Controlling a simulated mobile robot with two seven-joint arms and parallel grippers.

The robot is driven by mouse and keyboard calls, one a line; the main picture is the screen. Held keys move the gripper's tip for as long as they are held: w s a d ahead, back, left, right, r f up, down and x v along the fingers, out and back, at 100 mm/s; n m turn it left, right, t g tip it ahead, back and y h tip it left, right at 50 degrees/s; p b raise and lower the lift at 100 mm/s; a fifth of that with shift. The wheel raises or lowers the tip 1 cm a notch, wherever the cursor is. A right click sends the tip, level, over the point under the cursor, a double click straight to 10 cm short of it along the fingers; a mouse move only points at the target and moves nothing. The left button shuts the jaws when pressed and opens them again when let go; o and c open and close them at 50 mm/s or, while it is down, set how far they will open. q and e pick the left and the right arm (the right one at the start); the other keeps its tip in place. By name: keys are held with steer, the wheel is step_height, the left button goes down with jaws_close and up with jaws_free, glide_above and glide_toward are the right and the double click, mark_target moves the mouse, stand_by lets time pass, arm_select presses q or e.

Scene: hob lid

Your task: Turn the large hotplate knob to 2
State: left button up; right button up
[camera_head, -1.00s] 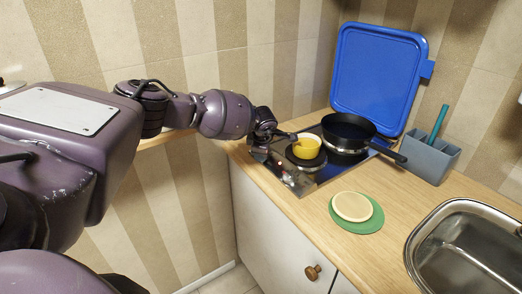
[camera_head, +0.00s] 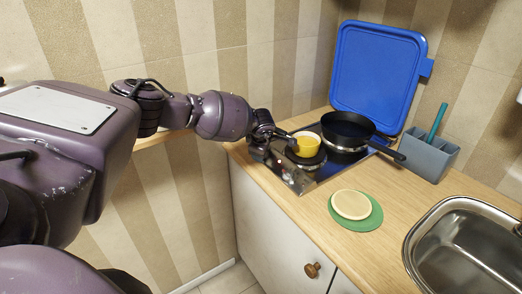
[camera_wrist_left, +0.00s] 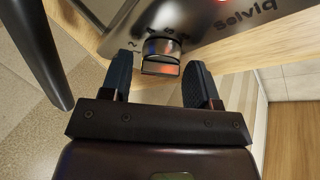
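The hob's metal control panel (camera_wrist_left: 205,22) shows in the left wrist view, with printed numbers and a brand name. A dark and silver hotplate knob (camera_wrist_left: 161,52) stands on it, its front face reflecting orange. I cannot tell which number it points to. My left gripper (camera_wrist_left: 159,75) is open, one finger on each side of the knob, with gaps visible between fingers and knob. In the head view my left gripper (camera_head: 264,146) is at the hob's left front corner, and the knob is hard to make out there. My right gripper is not in view.
A yellow pot (camera_head: 306,145) and a black frying pan (camera_head: 347,129) stand on the hob, close to my left gripper. The blue lid (camera_head: 379,75) stands upright behind. A green plate (camera_head: 362,222), grey holder (camera_head: 428,157) and sink (camera_head: 470,240) are right. A red light (camera_wrist_left: 222,1) shows on the panel.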

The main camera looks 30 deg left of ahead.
arm_select(q)
steer(key=shift+o, duration=0.5)
steer(key=v, duration=1)
steer(key=shift+s+r+p, duration=0.2)
steer(key=shift+r+p, duration=0.15)
steer(key=shift+p, duration=0.05)
steer(key=shift+d, duration=0.15)
